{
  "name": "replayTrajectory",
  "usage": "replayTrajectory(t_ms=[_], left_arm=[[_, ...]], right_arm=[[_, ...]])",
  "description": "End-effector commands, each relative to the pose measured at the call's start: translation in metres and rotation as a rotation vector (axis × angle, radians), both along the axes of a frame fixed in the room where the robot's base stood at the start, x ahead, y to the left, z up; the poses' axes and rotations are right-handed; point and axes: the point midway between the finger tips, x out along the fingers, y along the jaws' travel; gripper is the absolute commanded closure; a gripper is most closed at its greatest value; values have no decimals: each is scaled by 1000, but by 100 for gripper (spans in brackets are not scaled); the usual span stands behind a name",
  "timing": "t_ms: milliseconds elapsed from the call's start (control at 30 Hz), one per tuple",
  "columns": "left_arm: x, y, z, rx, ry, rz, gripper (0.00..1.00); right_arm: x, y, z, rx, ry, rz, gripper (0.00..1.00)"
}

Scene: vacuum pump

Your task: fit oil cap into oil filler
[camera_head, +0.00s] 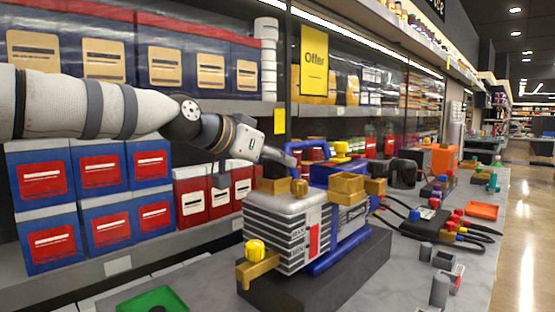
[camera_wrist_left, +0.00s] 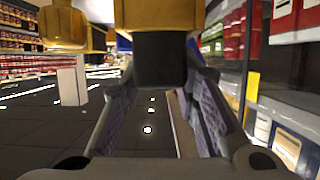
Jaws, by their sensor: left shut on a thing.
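The vacuum pump (camera_head: 290,225) stands on a dark block on the counter, with a ribbed grey body, blue parts and brass-coloured fittings. My left gripper (camera_head: 284,158) is above the pump's top, near its brass fittings and blue handle. In the left wrist view, my left gripper (camera_wrist_left: 160,85) is shut on a black thing (camera_wrist_left: 162,60), which may be the oil cap. A brass-coloured block (camera_wrist_left: 160,14) shows just beyond the black thing; I cannot tell whether they touch. Which fitting is the oil filler is unclear. My right gripper is out of view.
A blue handle (camera_head: 302,148) and a yellow knob (camera_head: 341,150) rise near my left gripper. Brass blocks (camera_head: 346,187) sit on the pump. Shelves with boxes (camera_head: 106,226) stand behind. Hoses, an orange tray (camera_head: 482,211) and small grey cylinders (camera_head: 439,290) lie to the right.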

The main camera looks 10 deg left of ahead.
Motion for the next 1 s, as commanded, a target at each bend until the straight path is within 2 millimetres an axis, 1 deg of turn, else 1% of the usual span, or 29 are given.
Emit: replayTrajectory(t_ms=[167,200,267,300,567,667,767,1000], left_arm=[[0,0,-3,0,2,-1,99],[0,0,-4,0,2,-1,67],[0,0,-4,0,2,-1,54],[0,0,-4,0,2,-1,52],[0,0,-3,0,2,-1,52],[-3,2,2,-1,1,0,52],[-17,11,11,0,-2,1,52],[-62,41,32,0,-2,0,52]], right_arm=[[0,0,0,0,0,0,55],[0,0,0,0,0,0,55],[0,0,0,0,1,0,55],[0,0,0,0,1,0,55],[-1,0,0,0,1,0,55],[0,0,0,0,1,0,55],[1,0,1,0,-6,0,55],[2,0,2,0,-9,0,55]])
